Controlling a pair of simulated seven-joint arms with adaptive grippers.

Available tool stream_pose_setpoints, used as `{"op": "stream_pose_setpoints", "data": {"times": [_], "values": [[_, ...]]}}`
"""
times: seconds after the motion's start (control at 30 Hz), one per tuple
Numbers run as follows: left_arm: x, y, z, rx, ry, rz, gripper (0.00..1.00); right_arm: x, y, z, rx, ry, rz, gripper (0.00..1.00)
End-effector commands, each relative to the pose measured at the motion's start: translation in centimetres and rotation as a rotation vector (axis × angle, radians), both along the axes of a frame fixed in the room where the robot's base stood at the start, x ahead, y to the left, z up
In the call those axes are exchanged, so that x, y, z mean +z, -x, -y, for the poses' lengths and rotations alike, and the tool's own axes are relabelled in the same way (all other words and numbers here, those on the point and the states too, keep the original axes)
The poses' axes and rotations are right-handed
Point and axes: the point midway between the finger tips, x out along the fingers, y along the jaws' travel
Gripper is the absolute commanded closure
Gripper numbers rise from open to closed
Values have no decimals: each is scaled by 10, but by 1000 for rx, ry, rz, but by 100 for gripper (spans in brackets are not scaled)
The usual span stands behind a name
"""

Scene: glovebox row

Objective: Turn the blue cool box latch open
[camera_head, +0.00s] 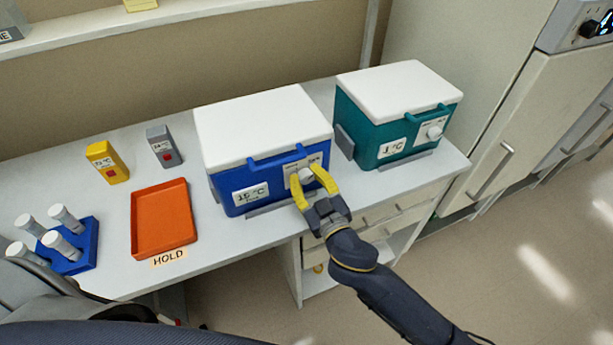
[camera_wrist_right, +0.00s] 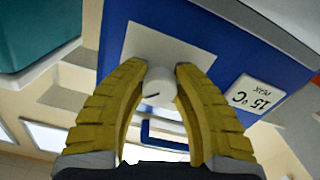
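The blue cool box (camera_head: 235,194), with a closed white lid, stands on the bench and carries a 15 °C label. Its latch is a round white knob (camera_head: 306,175) on a pale plate on the front, right of the label. In the right wrist view the knob (camera_wrist_right: 160,84) shows a short dark mark, lying nearly level in the picture. My right gripper (camera_head: 308,178) has its yellow fingers on both sides of the knob, and the fingertips (camera_wrist_right: 161,72) appear to touch it. My left gripper's fingers are not in view.
A teal cool box (camera_head: 372,150) with a similar knob stands to the right. An orange tray (camera_head: 163,220) by the HOLD label, a blue vial rack (camera_head: 80,262), a yellow device (camera_head: 106,162) and a grey device (camera_head: 164,146) are on the left. Drawers lie below the bench.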

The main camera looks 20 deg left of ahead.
Motion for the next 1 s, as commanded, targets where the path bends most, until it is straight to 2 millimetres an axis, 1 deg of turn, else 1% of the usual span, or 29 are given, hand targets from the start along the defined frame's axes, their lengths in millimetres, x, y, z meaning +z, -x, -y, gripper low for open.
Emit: {"op": "stream_pose_setpoints", "data": {"times": [0.03,0.17,0.2,0.63,0.77,1.0], "values": [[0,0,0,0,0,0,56,0,0,0,-1,0,0,84],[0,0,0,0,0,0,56,0,0,0,-1,0,-1,99],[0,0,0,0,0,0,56,0,0,0,-1,0,-1,100],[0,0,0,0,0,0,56,-1,0,1,-2,31,21,100],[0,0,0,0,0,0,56,-2,-1,1,-2,83,61,100],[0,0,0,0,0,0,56,-2,-1,2,-2,243,184,100]]}}
